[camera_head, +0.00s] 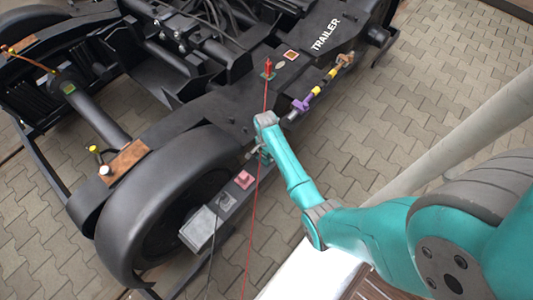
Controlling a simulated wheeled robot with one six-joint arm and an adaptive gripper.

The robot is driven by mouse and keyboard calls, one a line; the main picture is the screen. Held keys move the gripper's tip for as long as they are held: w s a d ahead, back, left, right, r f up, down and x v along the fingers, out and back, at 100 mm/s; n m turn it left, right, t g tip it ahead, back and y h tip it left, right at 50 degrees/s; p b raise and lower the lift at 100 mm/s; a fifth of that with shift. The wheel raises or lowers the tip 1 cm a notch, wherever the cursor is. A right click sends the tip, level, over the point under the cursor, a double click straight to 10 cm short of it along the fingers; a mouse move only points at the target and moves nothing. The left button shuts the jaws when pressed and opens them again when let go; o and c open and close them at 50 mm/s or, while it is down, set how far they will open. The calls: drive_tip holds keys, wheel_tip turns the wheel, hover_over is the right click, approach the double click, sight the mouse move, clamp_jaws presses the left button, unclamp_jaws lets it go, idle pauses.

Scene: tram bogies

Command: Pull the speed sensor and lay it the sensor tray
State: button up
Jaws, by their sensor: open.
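My gripper (258,154) is small and partly hidden below the end of my teal arm. It is open, beside the dark frame of the bogie (225,108) and above the right end of the wheel (165,200). I cannot tell which part is the speed sensor. A red upright fitting (268,68) stands on the frame, in line with a thin red cable. A grey box (201,228) sits by the wheel with a dark cable near it. I cannot make out a sensor tray for certain; a white surface (305,275) shows at the bottom, partly behind my arm.
A pink-red block (243,179) sits on a dark bar beside the wheel. A rod with purple and yellow parts (318,88) runs along the frame's right side. A pale pole (460,135) crosses at right. Paved floor (400,110) is clear right of the bogie.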

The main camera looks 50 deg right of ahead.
idle(0.9)
clamp_jaws()
drive_tip(key=shift+r, duration=3)
